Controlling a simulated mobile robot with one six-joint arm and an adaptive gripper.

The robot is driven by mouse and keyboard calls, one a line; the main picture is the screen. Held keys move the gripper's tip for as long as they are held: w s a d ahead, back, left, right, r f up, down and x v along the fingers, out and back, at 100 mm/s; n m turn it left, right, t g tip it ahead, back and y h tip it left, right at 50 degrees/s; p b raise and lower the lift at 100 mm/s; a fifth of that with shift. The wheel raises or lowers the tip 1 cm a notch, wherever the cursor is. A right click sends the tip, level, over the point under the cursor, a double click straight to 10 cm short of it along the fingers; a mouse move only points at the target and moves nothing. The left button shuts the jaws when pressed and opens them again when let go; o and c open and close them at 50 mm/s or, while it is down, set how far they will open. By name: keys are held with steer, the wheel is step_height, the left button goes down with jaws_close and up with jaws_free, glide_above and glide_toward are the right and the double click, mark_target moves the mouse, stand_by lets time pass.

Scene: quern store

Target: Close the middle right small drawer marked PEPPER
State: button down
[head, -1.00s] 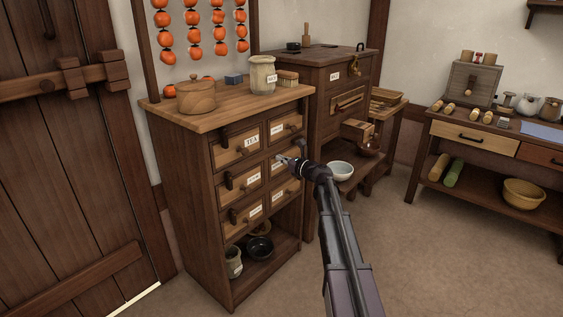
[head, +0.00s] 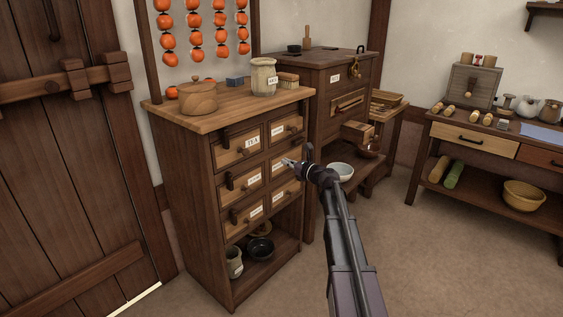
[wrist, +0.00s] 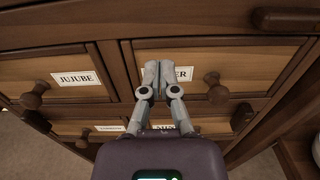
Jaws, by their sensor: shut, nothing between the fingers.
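The PEPPER drawer (wrist: 241,66) fills the upper middle of the wrist view, with a dark round knob (wrist: 216,90) on its front. Only the last letters, ER, of its white label show; my fingers hide the rest. Its front looks about level with the dark frame around it.
The JUJUBE drawer (wrist: 60,77) is left of it, with other labelled drawers above and below. A lidded wooden pot (head: 198,97) and a jar (head: 263,77) stand on the cabinet top. A white bowl (head: 341,171) is close to my arm. Open floor lies at the right.

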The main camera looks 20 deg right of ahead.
steer(key=v, duration=1.1)
steer(key=s+a+f+n+g+h+p, duration=0.1)
steer(key=s+a+f+n+g, duration=0.45)
steer(key=a+n, duration=0.3)
steer(key=s+a+f+n+g+h+p, duration=0.15)
steer(key=s+a+f+n+g, duration=0.25)
steer(key=s+a+n, duration=0.4)
steer(key=s+a+f+n+g+h+p, duration=0.1)
steer(key=s+f+n+g+h+p, duration=0.2)
steer(key=s+n, duration=0.45)
steer(key=s+a+n+g+h+p, duration=0.1)
steer(key=s+a+n+g+h, duration=0.2)
steer(key=s+n, duration=0.4)
step_height(320, 180, up, 37)
steer(key=m+h+p, duration=0.1)
steer(key=p, duration=3.5)
steer(key=shift+s+d+p, duration=0.25)
steer(key=shift+d+p, duration=0.1)
steer(key=shift+d, duration=0.15)
steer(key=shift+t, duration=0.25)
